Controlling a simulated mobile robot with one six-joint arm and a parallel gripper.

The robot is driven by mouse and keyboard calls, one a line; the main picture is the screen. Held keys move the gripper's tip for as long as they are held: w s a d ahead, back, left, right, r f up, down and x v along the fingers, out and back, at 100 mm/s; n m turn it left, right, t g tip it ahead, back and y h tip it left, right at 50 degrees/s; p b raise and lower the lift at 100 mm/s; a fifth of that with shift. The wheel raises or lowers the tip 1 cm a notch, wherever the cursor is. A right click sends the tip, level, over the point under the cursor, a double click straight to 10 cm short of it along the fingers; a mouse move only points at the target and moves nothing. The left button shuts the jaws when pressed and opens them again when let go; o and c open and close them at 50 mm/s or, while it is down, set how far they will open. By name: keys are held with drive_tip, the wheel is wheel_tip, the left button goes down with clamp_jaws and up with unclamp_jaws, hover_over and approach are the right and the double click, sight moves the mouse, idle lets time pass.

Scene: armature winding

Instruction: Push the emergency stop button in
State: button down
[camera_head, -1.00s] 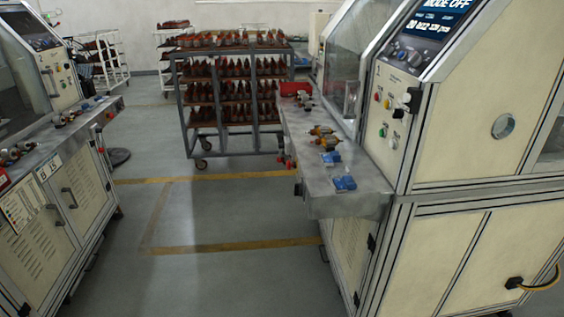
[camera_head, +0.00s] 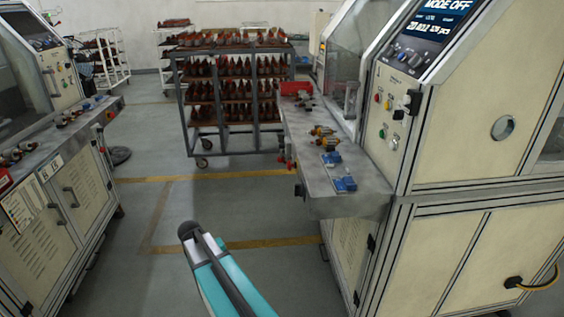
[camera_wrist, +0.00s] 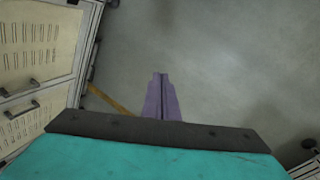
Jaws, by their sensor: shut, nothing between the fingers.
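In the head view, small red knobs (camera_head: 290,164) sit at the front left edge of the right machine's metal shelf. I cannot tell for sure whether one is the emergency stop button, or whether it is pressed in. Small coloured buttons (camera_head: 381,100) are on that machine's front panel. In the wrist view, my gripper (camera_wrist: 160,76) has its purple fingers together, empty, over bare floor and apart from any button. In the head view a teal and black part of my arm rises at the bottom middle, left of the right machine.
The right machine's shelf (camera_head: 372,200) carries small parts and blue blocks (camera_head: 344,184). Another machine (camera_head: 60,215) stands at left. A rack of brown parts (camera_head: 187,115) stands behind. The floor (camera_head: 215,210) between the machines is clear, with yellow lines.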

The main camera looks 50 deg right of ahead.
sight(291, 166)
drive_tip(key=w+d+r+m+h, duration=0.1)
drive_tip(key=d+r, duration=0.7)
drive_tip(key=r, duration=0.5)
drive_tip(key=w+d+r+m+h, duration=0.1)
drive_tip(key=w+d+r+m, duration=0.1)
drive_tip(key=d+r, duration=0.6)
drive_tip(key=w+d+r+m+t+h+p, duration=0.1)
drive_tip(key=d+r, duration=0.7)
drive_tip(key=r, duration=1)
drive_tip(key=shift+w+r+m+h, duration=0.3)
drive_tip(key=shift+w+m+h, duration=0.3)
drive_tip(key=shift+w+m, duration=0.1)
drive_tip(key=shift+f, duration=0.1)
drive_tip(key=s+d+f+p, duration=0.2)
drive_tip(key=d+f+p, duration=0.1)
drive_tip(key=d+f, duration=0.5)
drive_tip(key=shift+s+d+p, duration=0.35)
drive_tip(key=shift+d, duration=0.15)
